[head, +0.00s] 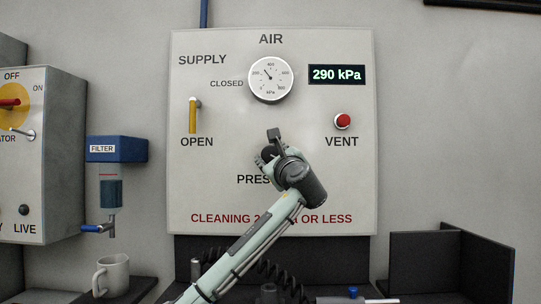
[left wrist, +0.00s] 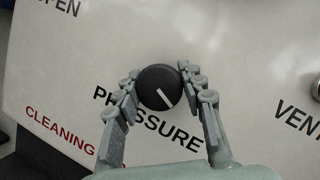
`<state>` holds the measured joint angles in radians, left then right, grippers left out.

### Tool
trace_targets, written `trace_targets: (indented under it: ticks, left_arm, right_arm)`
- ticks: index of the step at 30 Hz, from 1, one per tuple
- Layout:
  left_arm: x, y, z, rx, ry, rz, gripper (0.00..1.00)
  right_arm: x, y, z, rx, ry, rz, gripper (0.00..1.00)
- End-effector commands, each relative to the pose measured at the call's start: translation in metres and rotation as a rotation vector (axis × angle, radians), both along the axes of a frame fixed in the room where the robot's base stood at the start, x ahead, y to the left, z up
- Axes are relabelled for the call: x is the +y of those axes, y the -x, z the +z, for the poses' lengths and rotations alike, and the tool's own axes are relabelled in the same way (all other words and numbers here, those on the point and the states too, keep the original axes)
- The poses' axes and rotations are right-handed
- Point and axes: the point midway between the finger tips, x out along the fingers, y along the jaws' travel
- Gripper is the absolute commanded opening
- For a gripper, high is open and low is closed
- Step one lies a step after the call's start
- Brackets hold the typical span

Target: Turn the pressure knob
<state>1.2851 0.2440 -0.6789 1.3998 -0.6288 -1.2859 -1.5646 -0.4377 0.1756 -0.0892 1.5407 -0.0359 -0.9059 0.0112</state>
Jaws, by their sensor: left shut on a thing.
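The pressure knob (left wrist: 158,88) is round and black with a white pointer line that slants toward the lower right in the left wrist view. My left gripper (left wrist: 158,73) is shut on it, with one finger on each side. In the head view my left gripper (head: 268,148) is at the lower middle of the air panel (head: 225,110), and the arm hides most of the knob and part of its PRESSURE label. The display (head: 337,75) reads 290 kPa. The round dial (head: 271,79) has its needle pointing to the upper left. My right gripper is not in view.
A yellow supply lever (head: 193,115) hangs down at OPEN. A red vent button (head: 342,121) is right of my gripper. A dark open bin (head: 480,265) is at the right.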

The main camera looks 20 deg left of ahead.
Motion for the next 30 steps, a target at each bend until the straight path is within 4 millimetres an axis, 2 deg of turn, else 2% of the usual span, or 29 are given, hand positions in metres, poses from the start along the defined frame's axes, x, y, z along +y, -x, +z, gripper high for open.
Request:
trace_targets:
  ticks: [15, 30]
  left_arm:
    - [-0.0005, -0.0001, -0.0022, -0.118, 0.422, 0.000, 0.10]
    - [0.0000, -0.0001, -0.0031, -0.162, 0.578, 0.001, 0.10]
  right_arm:
    - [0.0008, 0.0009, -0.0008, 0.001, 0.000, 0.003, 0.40]
    - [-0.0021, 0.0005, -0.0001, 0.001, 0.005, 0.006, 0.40]
